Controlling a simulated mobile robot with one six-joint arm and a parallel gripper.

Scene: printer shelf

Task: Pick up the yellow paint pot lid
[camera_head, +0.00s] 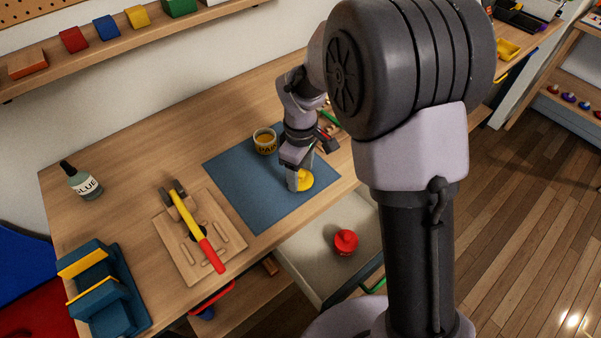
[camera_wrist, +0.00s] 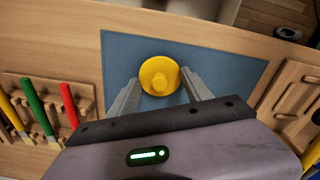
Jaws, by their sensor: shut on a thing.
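The yellow paint pot lid (camera_head: 306,181) is a round disc with a raised knob, at the blue mat's front part in the head view. My gripper (camera_head: 297,184) points down at it and is shut on it. In the wrist view the lid (camera_wrist: 158,66) sits between the tips of my gripper (camera_wrist: 162,82), with one finger on each side. I cannot tell whether the lid touches the mat or is slightly above it. The open paint pot (camera_head: 265,146), with yellow paint inside, stands on the mat's back part. The fingers partly hide the lid in the head view.
The blue mat (camera_head: 240,177) lies on the wooden bench. A wooden board (camera_head: 174,246) with a yellow and red hammer (camera_head: 199,228) is left of it. An open drawer (camera_head: 308,256) below the front edge holds a red object (camera_head: 345,242). A glue bottle (camera_head: 82,182) stands far left.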

